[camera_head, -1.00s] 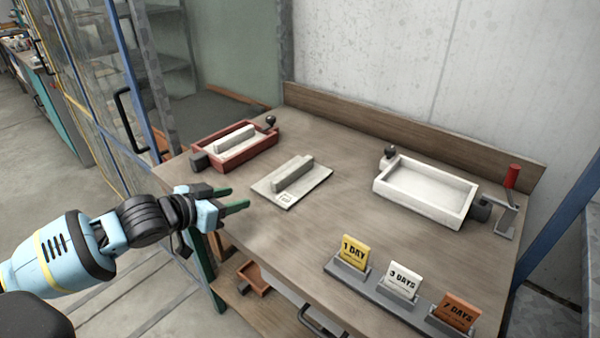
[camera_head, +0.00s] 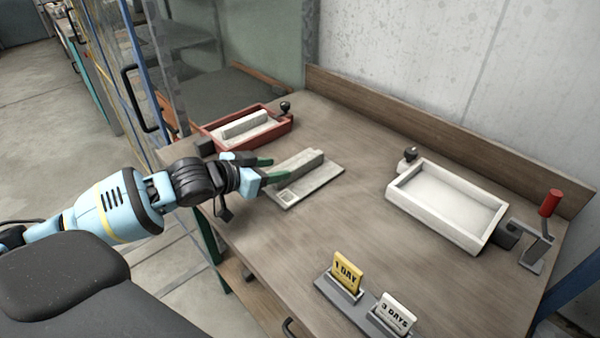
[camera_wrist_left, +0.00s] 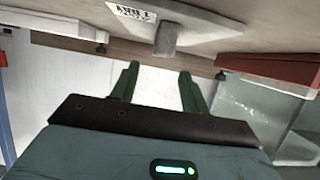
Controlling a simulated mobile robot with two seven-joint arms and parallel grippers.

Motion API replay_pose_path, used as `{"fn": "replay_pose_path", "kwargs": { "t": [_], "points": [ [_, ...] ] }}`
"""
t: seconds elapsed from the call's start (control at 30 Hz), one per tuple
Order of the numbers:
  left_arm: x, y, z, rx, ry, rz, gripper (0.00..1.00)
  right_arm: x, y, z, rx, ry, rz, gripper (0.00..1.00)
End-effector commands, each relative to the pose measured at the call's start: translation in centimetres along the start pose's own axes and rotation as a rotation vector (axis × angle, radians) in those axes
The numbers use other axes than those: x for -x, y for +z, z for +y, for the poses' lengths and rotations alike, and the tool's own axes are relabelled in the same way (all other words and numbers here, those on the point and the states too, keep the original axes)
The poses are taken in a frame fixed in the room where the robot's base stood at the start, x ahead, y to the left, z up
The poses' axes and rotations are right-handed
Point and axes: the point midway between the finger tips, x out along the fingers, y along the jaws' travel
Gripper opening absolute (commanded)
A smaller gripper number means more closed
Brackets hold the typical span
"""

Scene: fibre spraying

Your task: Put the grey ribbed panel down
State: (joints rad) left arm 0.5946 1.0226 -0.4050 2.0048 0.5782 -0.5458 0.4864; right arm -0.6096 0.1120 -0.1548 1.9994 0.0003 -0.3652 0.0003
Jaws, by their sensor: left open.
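The grey ribbed panel (camera_head: 322,178), a flat plate with a raised bar along it, lies flat on the wooden table. In the left wrist view the panel (camera_wrist_left: 190,12) appears upside down at the top, with its bar (camera_wrist_left: 166,38) and a printed label. My left gripper (camera_head: 281,168) is at the panel's left side, with its green fingers apart near the end of the bar. In the left wrist view the gripper (camera_wrist_left: 156,80) is open, with nothing between its fingers. Whether a finger touches the panel I cannot tell. My right gripper is out of view.
A red tray (camera_head: 288,130) holding a similar grey piece (camera_head: 245,127) stands behind the panel. Day cards, yellow (camera_head: 347,271) and white (camera_head: 397,314), stand at the front. The table's middle is clear.

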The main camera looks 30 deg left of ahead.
Motion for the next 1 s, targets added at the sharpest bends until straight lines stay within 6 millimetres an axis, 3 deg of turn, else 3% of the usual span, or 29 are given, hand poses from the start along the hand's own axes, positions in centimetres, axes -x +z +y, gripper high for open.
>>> {"fn": "replay_pose_path", "kwargs": {
  "t": [0.37, 0.8, 1.0],
  "points": [
    [-1.4, -0.1, 0.1, -0.001, 0.001, 0.001, 0.45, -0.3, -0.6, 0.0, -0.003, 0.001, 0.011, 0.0],
    [-6.1, -0.5, 0.1, -0.001, 0.0, 0.0, 0.45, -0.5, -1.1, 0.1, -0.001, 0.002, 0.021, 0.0],
    [-6.3, -0.5, 0.2, -0.002, 0.0, 0.0, 0.45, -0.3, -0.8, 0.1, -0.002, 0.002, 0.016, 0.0]
  ]
}}
